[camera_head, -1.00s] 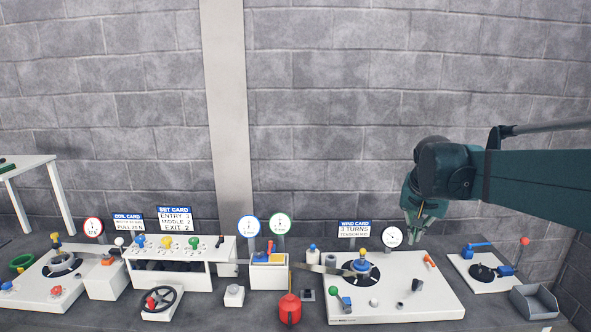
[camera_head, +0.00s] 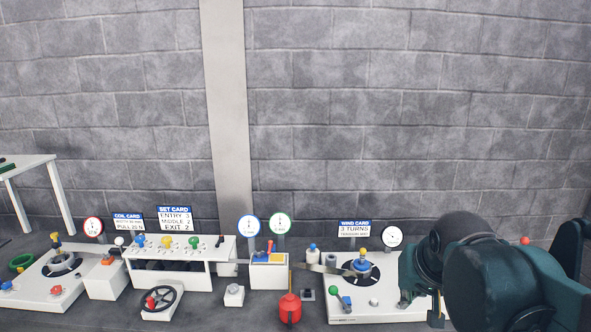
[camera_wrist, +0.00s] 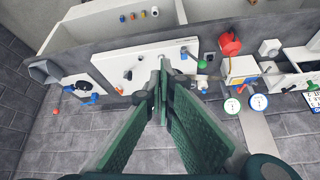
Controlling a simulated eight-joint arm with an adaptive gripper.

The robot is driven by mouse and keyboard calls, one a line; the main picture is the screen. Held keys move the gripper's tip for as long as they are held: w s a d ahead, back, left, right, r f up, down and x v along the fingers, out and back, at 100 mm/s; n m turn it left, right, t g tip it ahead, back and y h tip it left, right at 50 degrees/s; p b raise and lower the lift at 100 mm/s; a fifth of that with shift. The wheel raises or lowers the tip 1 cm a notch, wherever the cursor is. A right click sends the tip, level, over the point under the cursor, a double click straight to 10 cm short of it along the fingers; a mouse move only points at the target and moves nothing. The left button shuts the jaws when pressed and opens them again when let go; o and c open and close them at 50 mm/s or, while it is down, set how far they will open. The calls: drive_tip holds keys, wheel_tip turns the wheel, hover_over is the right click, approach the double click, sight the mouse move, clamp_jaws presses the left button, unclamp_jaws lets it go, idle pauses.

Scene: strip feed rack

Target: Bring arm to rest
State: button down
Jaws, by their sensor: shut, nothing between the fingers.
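My gripper (camera_wrist: 162,72) is shut and empty, its two green fingers meeting at the tips in the wrist view. In the head view my dark green arm fills the lower right, and the fingertips are hard to make out there. The arm covers the right part of the white winding board (camera_head: 385,316). In the wrist view the fingertips appear over that board (camera_wrist: 118,62). I cannot tell their height above it.
A red can (camera_head: 290,308) stands left of the board. The strip feed stand (camera_head: 180,281) and another white board (camera_head: 45,290) are farther left. A small board with a black disc (camera_wrist: 72,87) and a grey bin (camera_wrist: 44,71) show in the wrist view.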

drive_tip(key=s+a+f+n+t, duration=0.1)
drive_tip(key=s+a+f+n, duration=0.1)
drive_tip(key=s+f, duration=0.4)
drive_tip(key=s+a, duration=0.1)
drive_tip(key=s, duration=0.3)
drive_tip(key=shift+a+f+y, duration=0.3)
drive_tip(key=shift+f+y, duration=0.05)
drive_tip(key=shift+y, duration=0.05)
idle(0.8)
